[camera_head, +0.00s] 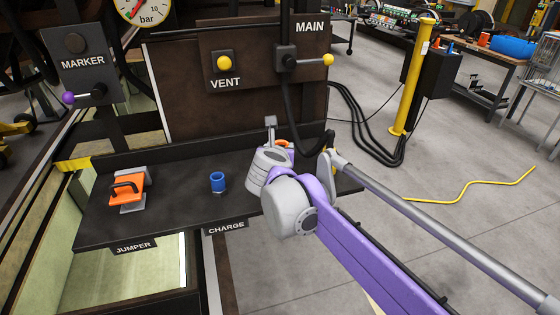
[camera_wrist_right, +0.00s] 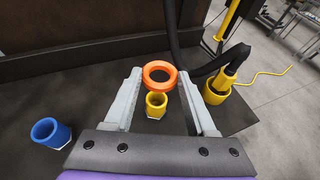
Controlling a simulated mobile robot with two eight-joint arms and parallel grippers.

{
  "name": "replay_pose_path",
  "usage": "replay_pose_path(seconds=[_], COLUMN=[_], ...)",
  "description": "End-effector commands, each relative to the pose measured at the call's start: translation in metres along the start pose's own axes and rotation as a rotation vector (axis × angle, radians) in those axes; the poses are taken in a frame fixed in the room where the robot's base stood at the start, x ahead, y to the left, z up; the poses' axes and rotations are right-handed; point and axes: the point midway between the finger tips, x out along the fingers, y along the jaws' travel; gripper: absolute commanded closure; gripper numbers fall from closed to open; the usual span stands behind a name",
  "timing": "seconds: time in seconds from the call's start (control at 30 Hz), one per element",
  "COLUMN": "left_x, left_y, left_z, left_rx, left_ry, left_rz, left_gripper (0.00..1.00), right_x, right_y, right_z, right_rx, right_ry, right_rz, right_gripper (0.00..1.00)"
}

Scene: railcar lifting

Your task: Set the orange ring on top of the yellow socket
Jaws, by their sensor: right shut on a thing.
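The orange ring (camera_wrist_right: 160,73) sits between the two fingertips of my right gripper (camera_wrist_right: 159,75), which is shut on it. In the head view only a sliver of the orange ring (camera_head: 283,143) shows behind my right wrist. The yellow socket (camera_wrist_right: 156,104) is an open-topped cup on the dark shelf; in the wrist view it appears just below the ring, between the fingers. The ring is apart from the shelf, but its exact height over the socket cannot be told. In the head view my arm mostly hides this socket. My left gripper is not in view.
A blue socket (camera_head: 218,182) and an orange handled piece (camera_head: 127,191) stand on the dark shelf (camera_head: 180,218). Another yellow socket (camera_wrist_right: 217,94) holds a yellow plug with a black hose (camera_wrist_right: 206,69). The panel with the VENT button (camera_head: 224,63) rises behind.

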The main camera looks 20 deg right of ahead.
Motion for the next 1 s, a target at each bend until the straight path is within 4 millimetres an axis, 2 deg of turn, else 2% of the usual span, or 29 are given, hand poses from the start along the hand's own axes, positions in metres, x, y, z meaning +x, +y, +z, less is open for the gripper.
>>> replay_pose_path(seconds=[0.37, 1.0], left_x=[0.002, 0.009], left_y=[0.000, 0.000], left_z=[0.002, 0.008], left_rx=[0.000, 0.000], left_ry=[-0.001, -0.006], left_rz=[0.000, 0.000], left_gripper=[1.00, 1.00], right_x=[0.017, 0.022], right_y=[0.000, 0.000], right_z=[-0.041, -0.053], right_rx=[0.000, 0.000], right_ry=[0.000, 0.000], right_rz=[0.000, 0.000], right_gripper=[0.96, 0.96])
